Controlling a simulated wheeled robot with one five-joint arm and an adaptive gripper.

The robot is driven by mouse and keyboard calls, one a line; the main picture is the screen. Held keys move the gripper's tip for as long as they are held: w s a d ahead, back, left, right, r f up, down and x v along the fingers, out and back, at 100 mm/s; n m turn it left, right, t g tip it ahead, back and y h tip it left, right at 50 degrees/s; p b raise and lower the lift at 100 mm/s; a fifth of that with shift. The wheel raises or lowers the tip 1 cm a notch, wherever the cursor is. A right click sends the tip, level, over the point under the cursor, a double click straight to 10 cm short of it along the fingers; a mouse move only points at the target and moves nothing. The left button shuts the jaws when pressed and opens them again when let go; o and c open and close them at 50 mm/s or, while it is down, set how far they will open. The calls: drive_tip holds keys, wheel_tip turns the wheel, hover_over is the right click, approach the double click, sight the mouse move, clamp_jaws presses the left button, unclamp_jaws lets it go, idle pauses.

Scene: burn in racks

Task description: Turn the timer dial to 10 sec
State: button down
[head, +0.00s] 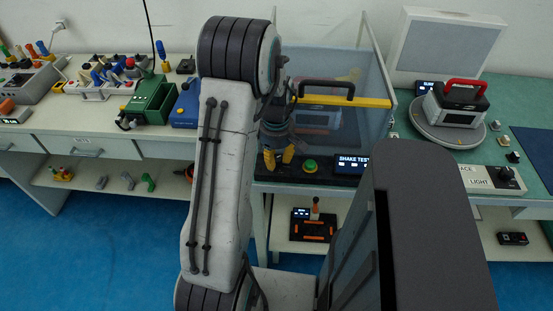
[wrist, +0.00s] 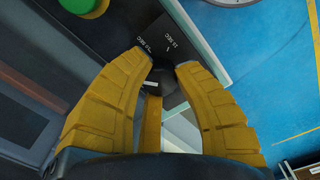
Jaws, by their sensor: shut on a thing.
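My gripper (wrist: 163,62) has yellow fingers closed around a small dark dial (wrist: 164,75) on a black panel (wrist: 172,32) in the wrist view. The dial is mostly covered by the fingers, so I cannot tell where its pointer stands. Small white labels ending in "SEC" are printed on the panel just beyond the fingertips; they are too small to read surely. In the head view my gripper (head: 278,159) reaches down to the left part of the front of the shake test station (head: 352,164), and the dial is hidden there.
A green button (head: 310,166) sits right of my gripper; it also shows in the wrist view (wrist: 84,5). A clear guard with a yellow bar (head: 345,101) stands behind. A turntable (head: 447,134) carries a red-handled device (head: 459,103) at right. A green toolbox (head: 152,101) is left.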

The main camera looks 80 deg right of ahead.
sight(276, 159)
drive_tip(key=shift+f+m+b, duration=0.1)
drive_tip(key=shift+m+b, duration=0.3)
drive_tip(key=shift+a, duration=0.1)
drive_tip(key=c, duration=1.2)
unclamp_jaws()
wheel_tip(276, 159, up, 12)
drive_tip(key=shift+a, duration=0.1)
